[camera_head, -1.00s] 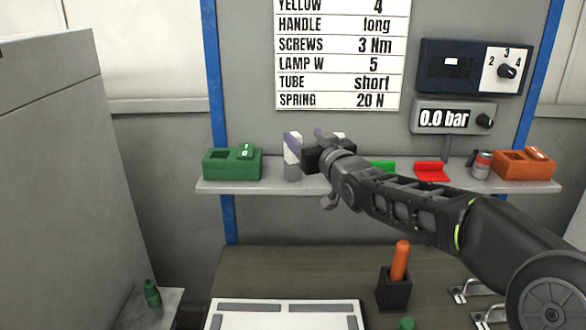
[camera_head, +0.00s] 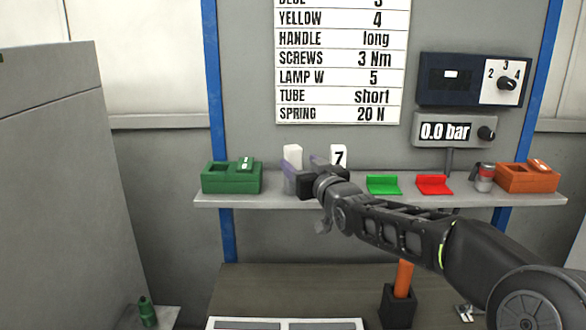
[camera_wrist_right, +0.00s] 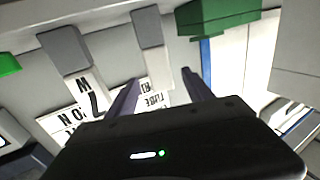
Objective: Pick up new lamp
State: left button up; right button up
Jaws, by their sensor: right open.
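Two lamps, white blocks with grey lower parts, stand on the shelf. The left lamp (camera_head: 293,154) has no readable label in the head view; my gripper partly covers it. The right lamp (camera_head: 338,156) is marked 7 and shows upside down with "7 W" in the right wrist view (camera_wrist_right: 88,88). My right gripper (camera_head: 290,173) is open at the left lamp, with a purple finger in front of that lamp's lower part. In the right wrist view, the left lamp (camera_wrist_right: 148,32) shows between the two fingertips (camera_wrist_right: 161,77). I cannot tell whether they touch it. My left gripper is not in view.
The shelf (camera_head: 420,200) also bears a green box (camera_head: 230,180), a green holder (camera_head: 384,186), a red holder (camera_head: 434,186), a small can (camera_head: 484,178) and an orange box (camera_head: 526,179). A chart (camera_head: 340,60) reads LAMP W 5. An orange handle (camera_head: 403,278) stands below.

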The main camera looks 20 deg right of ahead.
aim_at(296, 158)
jog(key=shift+w+r, duration=0.1)
jog(key=shift+w, duration=0.1)
jog(key=w+p, duration=0.3)
jog(key=w, duration=0.1)
jog(key=shift+w+d+r, duration=0.1)
jog(key=shift+w+r, duration=0.05)
jog(key=shift+w, duration=0.25)
dwell(0.3)
grip_shut()
dwell(0.5)
